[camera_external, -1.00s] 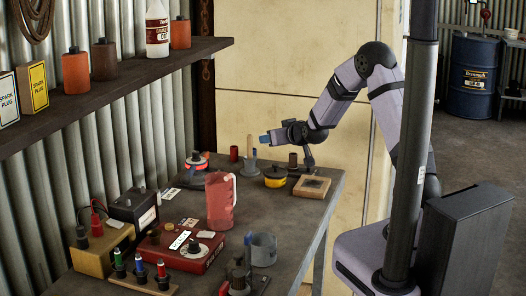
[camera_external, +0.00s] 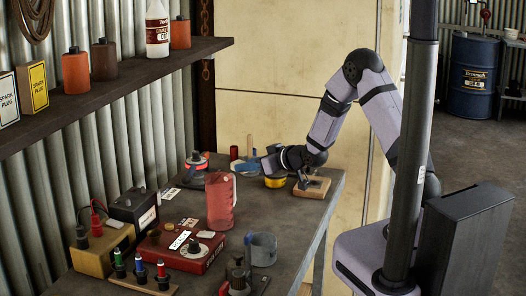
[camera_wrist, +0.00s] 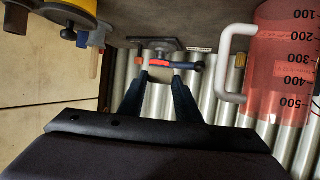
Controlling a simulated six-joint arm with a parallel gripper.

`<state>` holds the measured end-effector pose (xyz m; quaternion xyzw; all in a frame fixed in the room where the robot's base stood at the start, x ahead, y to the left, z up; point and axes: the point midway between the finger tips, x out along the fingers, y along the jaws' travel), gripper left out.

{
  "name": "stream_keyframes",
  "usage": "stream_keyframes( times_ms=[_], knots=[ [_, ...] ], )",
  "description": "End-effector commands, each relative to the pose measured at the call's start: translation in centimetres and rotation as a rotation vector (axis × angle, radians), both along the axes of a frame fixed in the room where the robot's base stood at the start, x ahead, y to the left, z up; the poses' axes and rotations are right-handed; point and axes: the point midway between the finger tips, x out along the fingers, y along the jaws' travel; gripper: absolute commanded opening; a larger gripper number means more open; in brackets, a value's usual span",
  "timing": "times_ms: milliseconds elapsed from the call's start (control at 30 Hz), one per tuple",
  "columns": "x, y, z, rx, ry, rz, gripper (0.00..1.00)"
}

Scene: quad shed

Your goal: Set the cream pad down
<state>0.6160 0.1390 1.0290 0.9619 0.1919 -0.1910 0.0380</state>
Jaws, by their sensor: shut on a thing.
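My gripper (camera_external: 268,163) is low over the far end of the workbench, pointing left, beside the yellow round thing.
A yellow round thing (camera_external: 275,182) and a wooden tray (camera_external: 318,190) are close beneath my arm. A red jug (camera_external: 221,204) stands toward the front; it shows at right in the wrist view (camera_wrist: 285,70). A dark-based tool (camera_external: 196,168) stands left. Bare bench (camera_external: 300,215) lies front right.

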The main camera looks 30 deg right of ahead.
Motion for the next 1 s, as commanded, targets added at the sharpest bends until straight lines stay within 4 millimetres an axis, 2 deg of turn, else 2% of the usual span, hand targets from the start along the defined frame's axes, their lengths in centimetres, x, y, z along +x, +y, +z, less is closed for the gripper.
stream_keyframes(
  times_ms=[400,767,1000],
  knots=[
    [0.0,0.0,-4.8,-0.001,0.003,-0.001,0.09],
    [0.0,0.0,-5.8,-0.001,0.002,0.000,0.09],
    [0.0,0.0,-8.1,0.000,0.003,0.000,0.09]
  ],
)
